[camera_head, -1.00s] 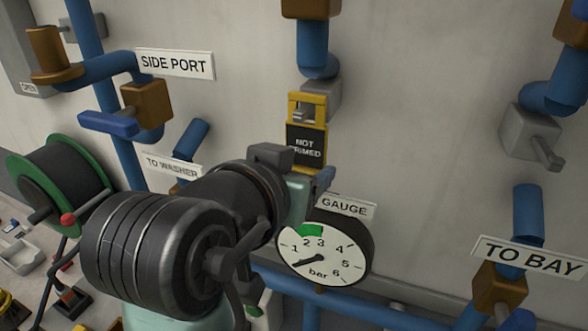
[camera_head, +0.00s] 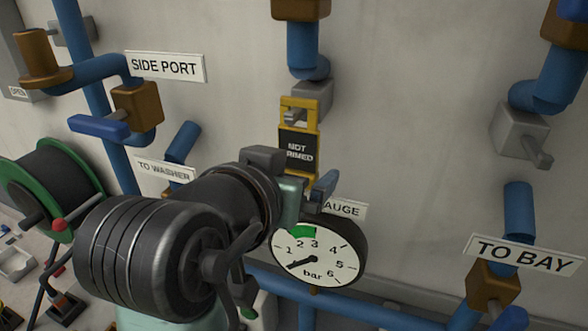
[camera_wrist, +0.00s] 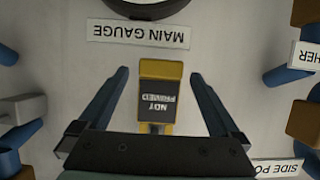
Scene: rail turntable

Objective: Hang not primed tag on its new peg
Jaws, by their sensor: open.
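The not primed tag is a yellow plate with a black lettered panel (camera_head: 298,147) and a window at its top. It hangs on the peg of a grey block (camera_head: 315,97) below a blue pipe, and the peg end shows in the window. In the wrist view the tag (camera_wrist: 158,72) lies between my two blue fingers. My gripper (camera_wrist: 159,76) is open, with a gap on each side of the tag. In the head view my gripper (camera_head: 318,188) is at the tag's lower end, partly hidden by my wrist. Another grey block with a bare peg (camera_head: 535,155) is at the right.
The round pressure gauge (camera_head: 318,255) sits just below my gripper, its label partly covered. The TO BAY sign (camera_head: 525,254) and pipe are at lower right. A green hose reel (camera_head: 50,190) stands at left. The wall between tag and right peg is clear.

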